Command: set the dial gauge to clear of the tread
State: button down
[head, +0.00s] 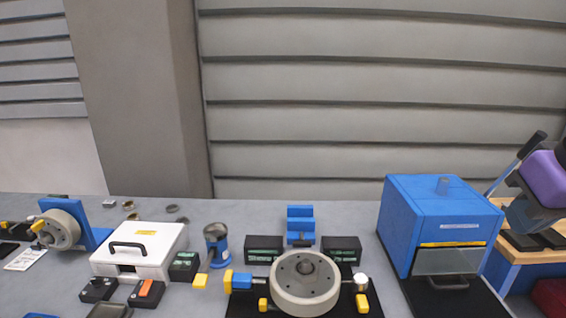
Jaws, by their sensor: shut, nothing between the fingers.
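The dial gauge seems to be the small round pale-faced piece (361,281) at the right side of the grey wheel (305,285). A yellow tab (362,303) sits just below it. The wheel lies flat on a black base at the front centre, with round holes around its hub. The gauge looks close to the wheel's rim, but I cannot tell whether it touches the tread.
Blue and yellow blocks (240,281) flank the wheel's left side. Two dark boxes and a blue stepped block (300,224) stand behind. A blue cabinet (437,222) stands right, a white handled case (139,249) left. A blue canister (216,245) stands between the case and wheel.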

aim_at(358, 289)
jog(key=l+u, duration=0.25)
jog(key=l, duration=0.2)
jog(key=k+l+u, duration=0.2)
jog(key=l, duration=0.2)
jog(key=k+l+u, duration=0.1)
jog(key=l+u, duration=0.15)
jog(key=l, duration=0.2)
jog(key=k+l+u, duration=0.2)
jog(key=l, duration=0.2)
jog(key=i, duration=0.05)
